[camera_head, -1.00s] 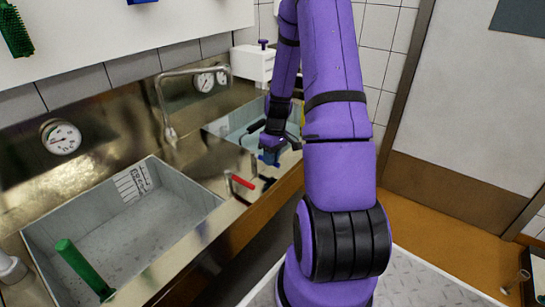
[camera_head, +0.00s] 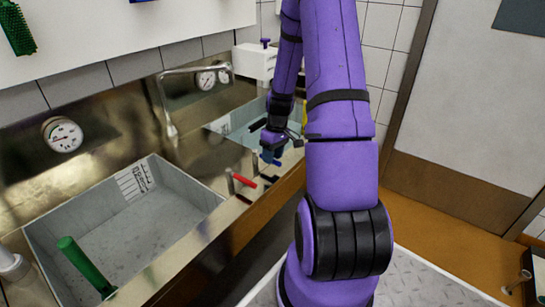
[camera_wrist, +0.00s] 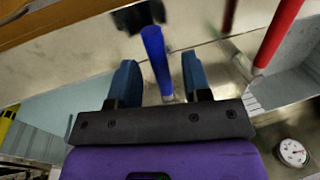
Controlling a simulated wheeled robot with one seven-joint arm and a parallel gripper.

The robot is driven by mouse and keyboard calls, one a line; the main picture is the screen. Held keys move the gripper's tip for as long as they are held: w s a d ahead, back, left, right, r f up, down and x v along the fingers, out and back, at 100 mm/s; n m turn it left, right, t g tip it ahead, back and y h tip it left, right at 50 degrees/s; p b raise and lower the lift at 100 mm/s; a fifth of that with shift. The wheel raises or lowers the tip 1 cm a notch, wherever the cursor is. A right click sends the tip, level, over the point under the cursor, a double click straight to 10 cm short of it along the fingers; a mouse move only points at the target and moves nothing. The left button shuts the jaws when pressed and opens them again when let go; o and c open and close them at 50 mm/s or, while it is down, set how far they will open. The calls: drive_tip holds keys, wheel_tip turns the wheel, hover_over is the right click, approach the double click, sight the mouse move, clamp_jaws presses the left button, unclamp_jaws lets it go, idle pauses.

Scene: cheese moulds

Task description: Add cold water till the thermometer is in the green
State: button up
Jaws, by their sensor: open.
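A blue lever (camera_wrist: 155,55) stands between the two blue fingers of my gripper (camera_wrist: 160,78) in the wrist view. The fingers are open, with visible gaps on both sides of the lever. In the head view my gripper (camera_head: 271,151) is over the steel ledge, behind a red lever (camera_head: 244,180). The red lever also shows at the upper right of the wrist view (camera_wrist: 279,32). A swivel spout (camera_head: 169,120) hangs between the two basins. A round dial thermometer (camera_head: 62,135) is on the steel back panel above the left basin; its reading is too small to tell.
The left grey basin (camera_head: 205,195) has a marked scale plate (camera_head: 134,181) and a green-handled tool (camera_head: 82,262). The right basin (camera_head: 219,126) lies behind my gripper. A white box (camera_head: 252,63) stands at the back.

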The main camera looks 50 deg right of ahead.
wheel_tip(320, 180, up, 10)
drive_tip(key=d, duration=0.2)
idle(1.6)
drive_tip(key=s+a+r+t+h, duration=0.2)
drive_tip(key=a+r, duration=1.5)
drive_tip(key=s+a+r+t, duration=0.1)
drive_tip(key=s+a+r, duration=0.2)
drive_tip(key=s+a, duration=0.3)
drive_tip(key=s+a+r+t, duration=0.2)
drive_tip(key=s+a+r, duration=0.2)
drive_tip(key=s, duration=0.5)
drive_tip(key=shift+a+r+m, duration=0.3)
drive_tip(key=shift+a+m, duration=0.1)
drive_tip(key=shift+a, duration=0.55)
